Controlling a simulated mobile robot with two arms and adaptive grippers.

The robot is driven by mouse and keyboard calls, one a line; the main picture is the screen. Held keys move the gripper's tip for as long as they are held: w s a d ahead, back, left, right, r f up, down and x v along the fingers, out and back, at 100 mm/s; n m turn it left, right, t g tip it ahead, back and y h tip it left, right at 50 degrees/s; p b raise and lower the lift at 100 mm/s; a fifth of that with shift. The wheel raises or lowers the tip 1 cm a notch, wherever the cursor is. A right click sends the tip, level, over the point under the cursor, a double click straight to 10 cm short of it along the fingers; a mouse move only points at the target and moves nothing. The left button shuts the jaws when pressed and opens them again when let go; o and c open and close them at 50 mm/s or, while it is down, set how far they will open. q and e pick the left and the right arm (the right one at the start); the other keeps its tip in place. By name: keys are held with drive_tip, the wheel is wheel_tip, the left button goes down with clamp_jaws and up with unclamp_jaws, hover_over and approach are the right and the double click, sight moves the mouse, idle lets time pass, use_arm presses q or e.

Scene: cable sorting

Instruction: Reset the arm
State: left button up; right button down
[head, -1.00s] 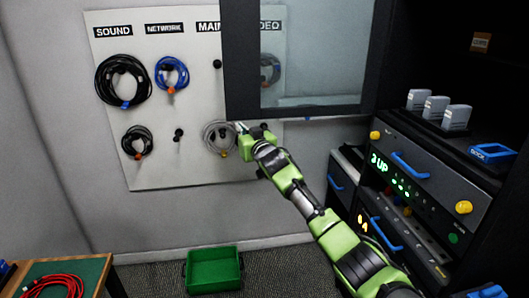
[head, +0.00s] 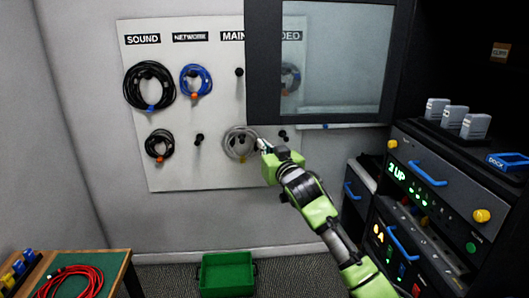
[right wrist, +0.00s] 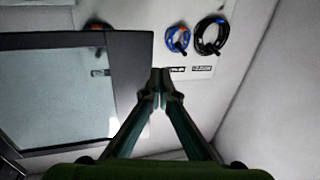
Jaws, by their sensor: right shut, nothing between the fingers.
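My right gripper (head: 263,147) is at the end of the green arm reaching up from the lower right. In the right wrist view its two fingers (right wrist: 161,84) meet at the tips with nothing between them. In the head view it overlaps the right edge of a grey cable coil (head: 238,143), which hangs on the white board (head: 180,178); I cannot tell whether they touch. Black coils (head: 150,86) (head: 159,145) and a blue coil (head: 196,81) also hang there. My left gripper is not in view.
An open cabinet door with a glass pane (head: 335,57) covers the board's right part. The rack (head: 440,185) with blue handles stands at the right. A green bin (head: 228,274) is on the floor. A red cable (head: 75,283) lies on the table at lower left.

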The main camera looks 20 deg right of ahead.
drive_tip(key=s+f+g, duration=0.2)
drive_tip(key=f, duration=1.1)
drive_tip(key=s+f+g, duration=0.2)
drive_tip(key=f, duration=1.2)
drive_tip(key=s+f+g, duration=0.3)
drive_tip(key=s+f, duration=0.5)
drive_tip(key=f, duration=0.6)
drive_tip(key=s+f+g, duration=0.2)
drive_tip(key=s+f, duration=0.6)
drive_tip(key=f, duration=0.6)
drive_tip(key=s+f+n+g, duration=0.1)
drive_tip(key=s+f+g, duration=0.1)
drive_tip(key=s+f, duration=0.9)
drive_tip(key=s+f+n+g, duration=0.15)
drive_tip(key=s+f, duration=0.55)
drive_tip(key=s, duration=0.8)
drive_tip(key=s+a+f+g, duration=0.1)
drive_tip(key=s+f+g, duration=0.1)
drive_tip(key=s, duration=1)
drive_tip(key=s+a+f+g, duration=0.1)
drive_tip(key=s+f, duration=0.3)
drive_tip(key=s, duration=0.9)
drive_tip(key=shift+a+f+g, duration=0.3)
drive_tip(key=shift+f+g, duration=0.05)
drive_tip(key=shift+g, duration=0.4)
drive_tip(key=shift+s, duration=0.2)
